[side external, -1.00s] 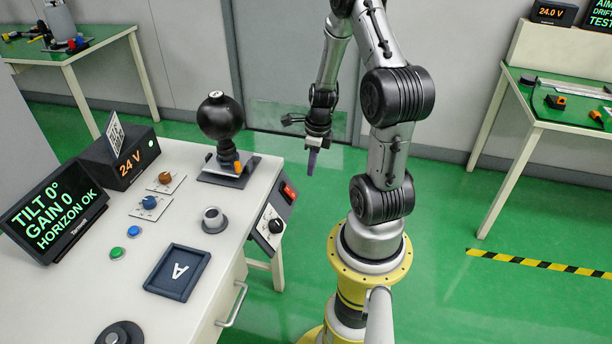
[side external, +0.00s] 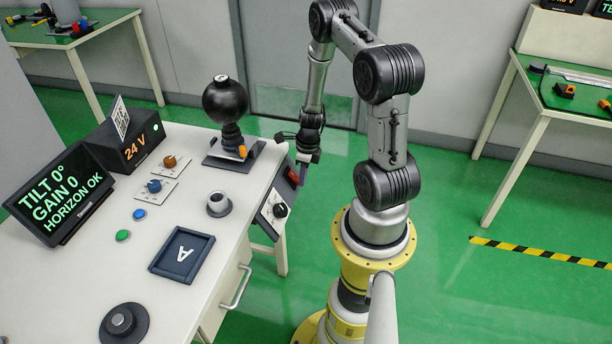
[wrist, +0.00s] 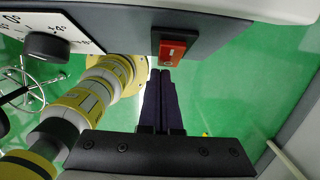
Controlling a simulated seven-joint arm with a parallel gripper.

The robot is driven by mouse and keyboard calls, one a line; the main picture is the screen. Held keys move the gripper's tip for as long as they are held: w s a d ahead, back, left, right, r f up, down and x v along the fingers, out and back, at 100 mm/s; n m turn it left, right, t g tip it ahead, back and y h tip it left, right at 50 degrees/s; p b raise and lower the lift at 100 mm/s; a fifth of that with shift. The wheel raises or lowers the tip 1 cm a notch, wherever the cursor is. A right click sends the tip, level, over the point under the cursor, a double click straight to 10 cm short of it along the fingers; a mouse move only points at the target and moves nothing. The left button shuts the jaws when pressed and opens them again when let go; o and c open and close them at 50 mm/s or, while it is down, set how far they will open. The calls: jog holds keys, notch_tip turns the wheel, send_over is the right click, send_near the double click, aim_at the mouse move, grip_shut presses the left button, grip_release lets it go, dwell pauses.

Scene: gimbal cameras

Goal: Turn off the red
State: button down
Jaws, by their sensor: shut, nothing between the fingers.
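The red switch (side external: 293,176) is on the dark panel at the right edge of the white workbench. In the wrist view the red switch (wrist: 172,50) shows as a red block with small pale marks on its face. My gripper (side external: 303,179) is beside the panel, close to the switch. In the wrist view my gripper (wrist: 160,74) has its two dark fingers together and empty, with the tips just below the switch in the picture. I cannot tell whether they touch it.
A panel dial (side external: 280,210) sits beside the switch. The workbench (side external: 75,295) holds a black ball on a stand (side external: 224,101), a 24 V box (side external: 125,145), a display (side external: 65,190), knobs and buttons.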

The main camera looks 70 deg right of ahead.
jog(key=shift+w+f, duration=0.25)
jog(key=shift+f, duration=0.15)
jog(key=shift+r, duration=0.8)
jog(key=shift+s, duration=0.1)
jog(key=s+r, duration=0.7)
jog(key=r, duration=0.3)
jog(key=shift+s+r, duration=0.35)
